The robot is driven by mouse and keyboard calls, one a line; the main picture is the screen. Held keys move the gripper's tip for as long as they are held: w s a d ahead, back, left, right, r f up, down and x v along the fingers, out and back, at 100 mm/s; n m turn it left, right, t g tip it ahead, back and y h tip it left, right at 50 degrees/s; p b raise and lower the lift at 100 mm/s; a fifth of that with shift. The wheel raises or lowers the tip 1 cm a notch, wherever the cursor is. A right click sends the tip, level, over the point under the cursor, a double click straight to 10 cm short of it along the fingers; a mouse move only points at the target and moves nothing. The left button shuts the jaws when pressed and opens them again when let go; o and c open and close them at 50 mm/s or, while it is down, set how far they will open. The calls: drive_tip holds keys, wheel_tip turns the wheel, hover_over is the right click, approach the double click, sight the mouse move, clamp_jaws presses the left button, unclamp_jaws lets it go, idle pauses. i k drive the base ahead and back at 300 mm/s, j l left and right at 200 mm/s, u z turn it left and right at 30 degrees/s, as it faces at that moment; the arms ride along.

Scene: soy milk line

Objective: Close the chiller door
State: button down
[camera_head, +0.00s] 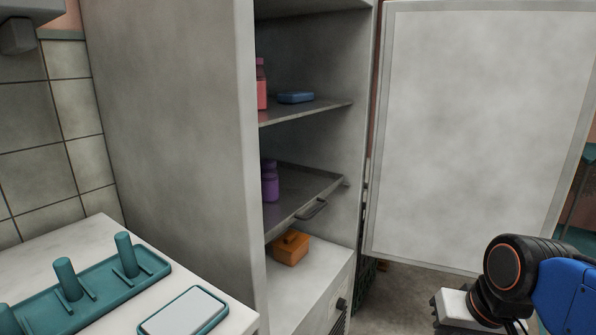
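The chiller (175,110) is a tall pale grey cabinet left of centre, with its front open. The chiller door (475,130) is a large whitish panel with a grey rim, swung wide open to the right. My arm shows at the lower right in front of the door's lower right part, with blue and black links. Its pale end part (452,306) is low in the picture, below the door's bottom edge. The fingertips are not clearly visible, and I cannot tell whether my gripper touches anything.
Inside stand a red bottle (261,85), a blue container (296,97), a purple bottle (270,182) and an orange box (291,248). The middle shelf (300,205) has a handle. A white counter (85,238) with a teal peg rack (95,288) and a teal-rimmed tray (203,328) is at the lower left. Grey floor lies below the door.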

sight(485, 111)
drive_tip(key=l+z, duration=0.15)
drive_tip(key=z, duration=1.9)
drive_tip(key=i+l, duration=0.1)
drive_tip(key=i, duration=1.65)
drive_tip(key=i+u, duration=0.4)
drive_tip(key=i+l+u, duration=0.2)
drive_tip(key=i+u, duration=0.15)
drive_tip(key=i, duration=0.25)
drive_tip(key=i+l+u, duration=0.4)
drive_tip(key=i+j+u, duration=0.3)
drive_tip(key=i+u, duration=0.2)
drive_tip(key=i+j+u, duration=0.1)
drive_tip(key=i+u, duration=0.4)
drive_tip(key=i+l+u, duration=0.15)
drive_tip(key=i+u, duration=0.3)
drive_tip(key=i, duration=0.25)
drive_tip(key=i+u, duration=0.25)
drive_tip(key=u, duration=0.2)
drive_tip(key=i+l+u, duration=0.1)
drive_tip(key=u, duration=0.4)
drive_tip(key=i+l+u, duration=0.2)
drive_tip(key=u, duration=0.25)
drive_tip(key=i+l+u, duration=0.15)
drive_tip(key=u, duration=1.85)
